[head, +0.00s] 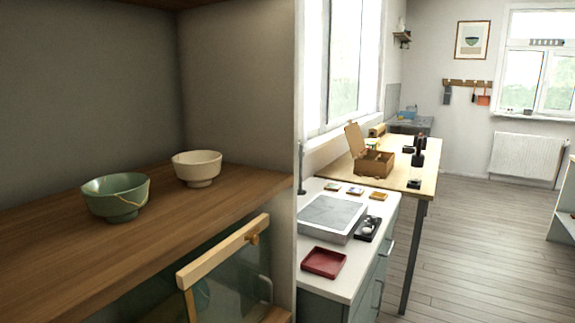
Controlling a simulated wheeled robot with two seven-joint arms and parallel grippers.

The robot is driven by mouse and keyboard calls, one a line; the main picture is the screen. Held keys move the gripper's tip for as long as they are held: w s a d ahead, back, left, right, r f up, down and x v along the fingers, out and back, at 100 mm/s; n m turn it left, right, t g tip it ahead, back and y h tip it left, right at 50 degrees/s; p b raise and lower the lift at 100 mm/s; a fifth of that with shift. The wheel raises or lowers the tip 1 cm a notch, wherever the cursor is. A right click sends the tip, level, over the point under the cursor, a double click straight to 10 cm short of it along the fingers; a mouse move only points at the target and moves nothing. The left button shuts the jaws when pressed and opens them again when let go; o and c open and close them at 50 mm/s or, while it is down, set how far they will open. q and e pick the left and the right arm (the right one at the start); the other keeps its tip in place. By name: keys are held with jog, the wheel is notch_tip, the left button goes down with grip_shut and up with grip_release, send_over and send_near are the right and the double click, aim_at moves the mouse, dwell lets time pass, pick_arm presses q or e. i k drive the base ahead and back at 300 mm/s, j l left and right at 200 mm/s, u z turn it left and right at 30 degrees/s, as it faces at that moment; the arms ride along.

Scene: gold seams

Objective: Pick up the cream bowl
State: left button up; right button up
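The cream bowl (197,168) stands upright on a brown wooden shelf (150,248), near the shelf's right side wall. It has a small foot. A green bowl (116,198) with a gold seam stands upright to its left and nearer to me. The two bowls are apart. Neither of my grippers shows in the head view.
A wood-framed glass door (226,262) is below the shelf edge. To the right, a counter holds a grey-topped tray (332,214), a red tray (324,262) and small dishes. A wooden table with an open box (374,163) stands behind. The floor at right is clear.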

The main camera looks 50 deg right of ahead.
aim_at(198, 168)
jog(key=z, duration=1.1)
